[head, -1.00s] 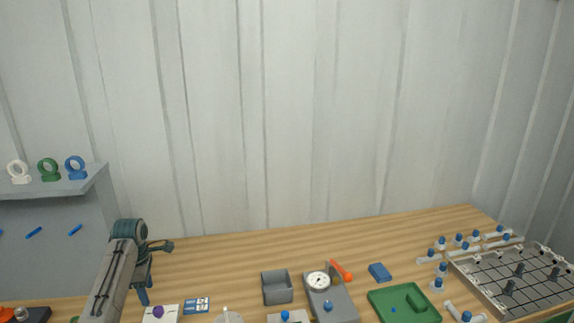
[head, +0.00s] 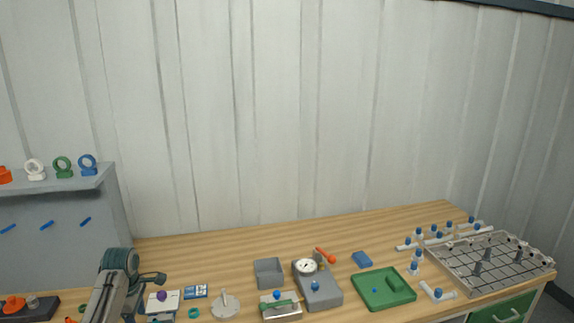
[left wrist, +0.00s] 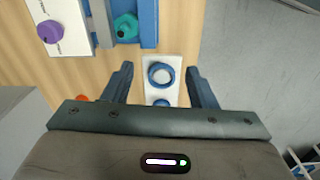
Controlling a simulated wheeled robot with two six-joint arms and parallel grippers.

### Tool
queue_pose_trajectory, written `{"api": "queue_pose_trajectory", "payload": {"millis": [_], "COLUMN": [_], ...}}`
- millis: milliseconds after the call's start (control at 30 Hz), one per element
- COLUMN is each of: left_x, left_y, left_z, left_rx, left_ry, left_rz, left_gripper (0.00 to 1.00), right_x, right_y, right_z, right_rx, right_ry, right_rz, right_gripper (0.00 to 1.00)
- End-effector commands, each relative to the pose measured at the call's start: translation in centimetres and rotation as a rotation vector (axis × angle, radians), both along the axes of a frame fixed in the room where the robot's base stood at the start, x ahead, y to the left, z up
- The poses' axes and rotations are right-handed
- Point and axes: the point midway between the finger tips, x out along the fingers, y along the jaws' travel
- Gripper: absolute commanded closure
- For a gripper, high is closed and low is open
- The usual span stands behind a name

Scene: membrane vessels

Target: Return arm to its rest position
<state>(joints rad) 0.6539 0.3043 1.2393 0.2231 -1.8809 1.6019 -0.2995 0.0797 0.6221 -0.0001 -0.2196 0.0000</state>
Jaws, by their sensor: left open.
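My left arm (head: 112,283) comes in from the bottom left of the head view, over the left end of the wooden bench. Its gripper is mostly hidden or cut off at the lower edge there. In the left wrist view my left gripper (left wrist: 160,84) is open, with its two blue-grey fingers apart. Between and beyond them is a white plate (left wrist: 175,97) with blue rings (left wrist: 161,75); I see no contact with the fingers. My right gripper is in neither view.
A grey shelf (head: 60,185) with coloured rings stands left of the arm. On the bench (head: 230,246) are a grey bin (head: 269,272), a dial gauge (head: 306,266), a green tray (head: 383,289) and a grid rack (head: 487,262). The bench's back strip is clear.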

Motion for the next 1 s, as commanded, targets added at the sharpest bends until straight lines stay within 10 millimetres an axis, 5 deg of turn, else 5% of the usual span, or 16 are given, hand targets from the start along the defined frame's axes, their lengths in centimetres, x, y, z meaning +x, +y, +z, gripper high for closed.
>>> {"api": "queue_pose_trajectory", "payload": {"millis": [367, 700, 1000], "left_x": [-6.7, -20.0, -31.3], "left_y": [-3.3, -8.6, -11.9], "left_z": [-6.0, -10.6, -9.3], "left_rx": [0.060, 0.149, 0.235], "left_ry": [-0.025, -0.068, -0.103], "left_rz": [-0.371, -0.968, -1.416], "left_gripper": [0.48, 0.48, 0.48], "right_x": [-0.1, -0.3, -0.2], "right_y": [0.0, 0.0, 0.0], "right_z": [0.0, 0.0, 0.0], "right_rx": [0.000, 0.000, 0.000], "right_ry": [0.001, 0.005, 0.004], "right_rz": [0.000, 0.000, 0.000], "right_gripper": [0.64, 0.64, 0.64]}}
